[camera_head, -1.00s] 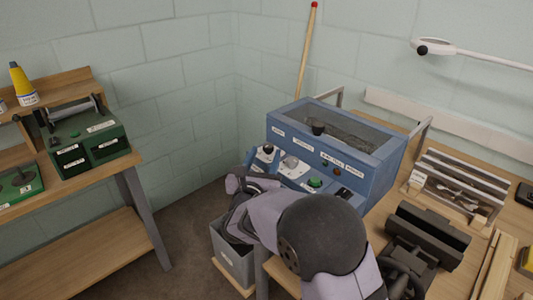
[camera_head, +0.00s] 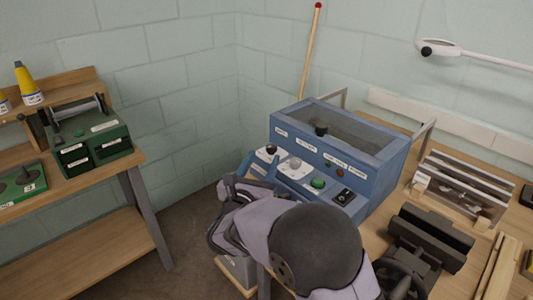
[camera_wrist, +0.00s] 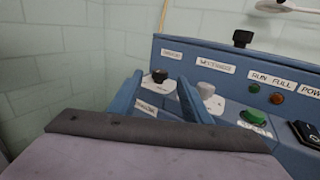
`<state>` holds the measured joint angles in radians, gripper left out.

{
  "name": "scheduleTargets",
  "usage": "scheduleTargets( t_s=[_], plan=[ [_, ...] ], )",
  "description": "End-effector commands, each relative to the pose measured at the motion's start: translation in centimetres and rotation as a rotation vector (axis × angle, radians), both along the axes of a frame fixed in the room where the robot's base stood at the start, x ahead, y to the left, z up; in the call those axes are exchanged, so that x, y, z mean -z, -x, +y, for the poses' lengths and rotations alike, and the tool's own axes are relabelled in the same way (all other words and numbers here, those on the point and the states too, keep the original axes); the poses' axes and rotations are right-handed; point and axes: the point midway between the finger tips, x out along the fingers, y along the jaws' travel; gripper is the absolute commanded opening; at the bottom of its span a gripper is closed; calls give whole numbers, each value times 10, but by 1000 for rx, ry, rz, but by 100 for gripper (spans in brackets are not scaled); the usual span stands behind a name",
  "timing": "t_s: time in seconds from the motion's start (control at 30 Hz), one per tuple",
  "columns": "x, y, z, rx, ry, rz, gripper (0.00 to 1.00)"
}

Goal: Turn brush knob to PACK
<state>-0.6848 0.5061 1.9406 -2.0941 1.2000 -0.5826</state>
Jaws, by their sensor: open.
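A small black knob on a white dial plate (camera_head: 271,149) sits at the left end of the blue machine's sloped front panel; the black knob (camera_wrist: 159,76) also shows in the wrist view. Its label is too blurred to read, so I cannot confirm it is the brush knob. A pale knob (camera_wrist: 206,89) is to its right, also seen in the head view (camera_head: 295,163). My gripper (camera_wrist: 155,84) is open, its two blue fingers pointing at the panel. The black knob appears between the fingertips in the wrist view; I see no contact. The dial's PACK mark is not legible.
A green button (camera_head: 318,183) and a black switch (camera_head: 344,196) lie farther right on the panel. The blue machine's raised box (camera_head: 300,135) stands behind the knobs. A grey bin (camera_head: 238,268) is below my arm. A green machine (camera_head: 100,140) is on the left bench.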

Motion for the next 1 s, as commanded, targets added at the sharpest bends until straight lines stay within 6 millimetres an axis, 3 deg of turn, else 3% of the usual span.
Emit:
scheduleTargets(
  t_s=[0.17,0.5,0.77,1.0],
  plan=[
    [-9,-10,15,129,-1,-13,44],
    [3,-5,28,313,-4,16,44],
    [6,-7,26,326,-2,21,44],
    [5,-26,13,328,-3,21,44]
  ],
)
